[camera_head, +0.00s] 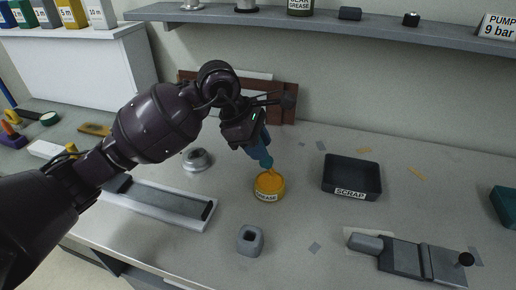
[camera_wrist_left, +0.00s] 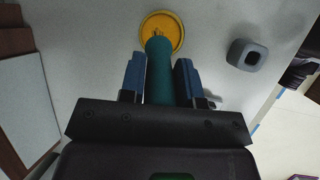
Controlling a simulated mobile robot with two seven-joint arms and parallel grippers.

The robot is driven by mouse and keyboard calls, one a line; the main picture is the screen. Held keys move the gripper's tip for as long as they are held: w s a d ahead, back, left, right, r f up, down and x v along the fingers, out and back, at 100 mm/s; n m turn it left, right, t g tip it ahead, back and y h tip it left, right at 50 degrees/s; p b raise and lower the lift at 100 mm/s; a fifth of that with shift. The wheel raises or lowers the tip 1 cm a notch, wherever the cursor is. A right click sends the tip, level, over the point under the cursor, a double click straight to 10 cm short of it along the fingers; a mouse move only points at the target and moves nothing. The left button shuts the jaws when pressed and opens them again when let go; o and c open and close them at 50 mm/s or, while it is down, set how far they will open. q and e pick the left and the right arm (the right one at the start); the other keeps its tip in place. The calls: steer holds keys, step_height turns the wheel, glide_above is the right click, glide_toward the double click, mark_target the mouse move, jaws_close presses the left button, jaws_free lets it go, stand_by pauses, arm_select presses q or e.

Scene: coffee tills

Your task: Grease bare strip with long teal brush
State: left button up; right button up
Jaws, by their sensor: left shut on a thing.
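My left gripper (camera_head: 257,138) is shut on a teal brush (camera_head: 266,160). The brush points down, with its tip at the mouth of the yellow grease pot (camera_head: 268,196); I cannot tell how deep it reaches. In the left wrist view the teal brush (camera_wrist_left: 158,72) lies between the two blue fingers of my left gripper (camera_wrist_left: 160,78), with its tip over the orange grease of the pot (camera_wrist_left: 176,24). A dark grey strip (camera_head: 165,199) lies in a pale tray at left, partly behind my arm. Whether it is bare is unclear. My right gripper is out of view.
A black scrap bin (camera_head: 351,193) stands right of the pot. A grey block with a hole (camera_head: 250,239) is in front. A grey tool with a black knob (camera_head: 430,262) lies front right. A shelf (camera_head: 340,30) runs above the back. Small scraps are scattered about.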

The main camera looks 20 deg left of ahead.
arm_select(q)
steer(key=shift+r+p, duration=0.55)
steer(key=shift+r, duration=1)
steer(key=shift+r+p, duration=0.3)
steer(key=shift+r, duration=0.3)
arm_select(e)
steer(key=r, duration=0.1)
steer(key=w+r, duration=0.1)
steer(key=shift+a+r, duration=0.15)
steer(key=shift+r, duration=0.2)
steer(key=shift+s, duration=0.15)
